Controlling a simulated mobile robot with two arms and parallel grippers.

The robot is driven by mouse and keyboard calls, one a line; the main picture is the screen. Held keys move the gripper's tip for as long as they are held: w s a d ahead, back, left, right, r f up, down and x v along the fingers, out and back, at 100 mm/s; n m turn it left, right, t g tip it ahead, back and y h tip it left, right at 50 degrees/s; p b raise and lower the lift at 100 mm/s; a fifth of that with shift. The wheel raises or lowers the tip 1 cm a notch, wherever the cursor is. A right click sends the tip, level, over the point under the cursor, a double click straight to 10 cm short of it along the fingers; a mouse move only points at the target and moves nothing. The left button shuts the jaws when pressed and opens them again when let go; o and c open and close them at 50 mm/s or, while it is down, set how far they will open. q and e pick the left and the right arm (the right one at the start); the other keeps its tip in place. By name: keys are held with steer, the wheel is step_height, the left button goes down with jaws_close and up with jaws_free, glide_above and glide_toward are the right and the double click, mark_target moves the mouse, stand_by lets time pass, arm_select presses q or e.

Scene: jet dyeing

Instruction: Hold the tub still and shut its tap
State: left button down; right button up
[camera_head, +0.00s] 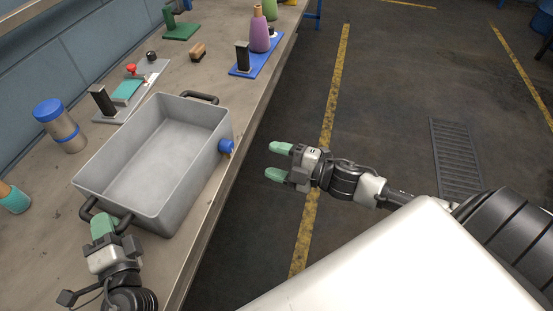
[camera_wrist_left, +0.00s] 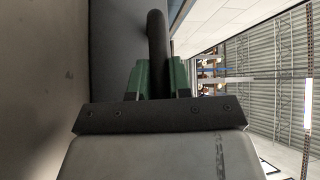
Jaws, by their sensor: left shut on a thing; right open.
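The grey rectangular tub (camera_head: 91,171) sits on the bench, open at the top and empty. It has a dark handle (camera_head: 201,97) at the far end and another at the near end. The blue tap (camera_head: 226,146) sticks out of its right side near the bench edge. My left gripper (camera_head: 106,224) is shut on the near handle; the left wrist view shows that dark handle (camera_wrist_left: 156,38) between the green fingers. My right gripper (camera_head: 280,161) is open and empty, over the floor to the right of the tap and apart from it. Whether the tap is open cannot be told.
The bench (camera_head: 60,245) runs along the left wall. A purple bottle (camera_head: 259,36) stands farther back.

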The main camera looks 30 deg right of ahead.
arm_select(q)
steer(key=shift+f, duration=0.1)
steer(key=c, duration=1)
jaws_free()
steer(key=shift+o, duration=0.2)
